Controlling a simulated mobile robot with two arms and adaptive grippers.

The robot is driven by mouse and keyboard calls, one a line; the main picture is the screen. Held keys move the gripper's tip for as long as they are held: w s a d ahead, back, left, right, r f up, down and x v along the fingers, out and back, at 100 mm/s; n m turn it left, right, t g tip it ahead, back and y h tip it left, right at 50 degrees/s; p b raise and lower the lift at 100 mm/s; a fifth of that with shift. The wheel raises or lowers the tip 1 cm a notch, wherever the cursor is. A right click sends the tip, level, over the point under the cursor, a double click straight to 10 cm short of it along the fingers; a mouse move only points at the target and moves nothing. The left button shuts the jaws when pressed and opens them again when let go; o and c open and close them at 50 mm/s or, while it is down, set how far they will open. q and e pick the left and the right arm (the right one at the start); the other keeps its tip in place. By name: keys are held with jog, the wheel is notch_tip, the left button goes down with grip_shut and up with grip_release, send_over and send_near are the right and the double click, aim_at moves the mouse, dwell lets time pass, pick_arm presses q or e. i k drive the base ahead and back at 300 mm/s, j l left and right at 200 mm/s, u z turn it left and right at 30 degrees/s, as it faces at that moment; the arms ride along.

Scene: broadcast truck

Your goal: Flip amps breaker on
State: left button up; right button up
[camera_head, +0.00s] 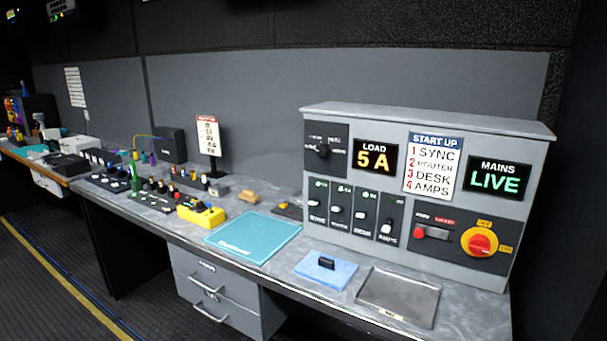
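A grey power panel (420,112) stands on the right end of the desk. The amps breaker (387,227) is the rightmost of the switches in its lower left part. Its white lever sits slightly lower than the others, and no lit lamp shows above it. The sync breaker (313,204), router breaker (336,210) and desk breaker (360,216) each have a green light above. Neither of my grippers is in view.
A red rotary switch (480,242) and a small red-ended switch (432,232) sit right of the breakers. A blue pad with a black object (326,268) and a metal tray (400,296) lie before the panel. A teal mat (254,238) lies to the left.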

aim_at(386, 229)
jog(key=i+j, duration=0.1)
jog(key=j, duration=1.25)
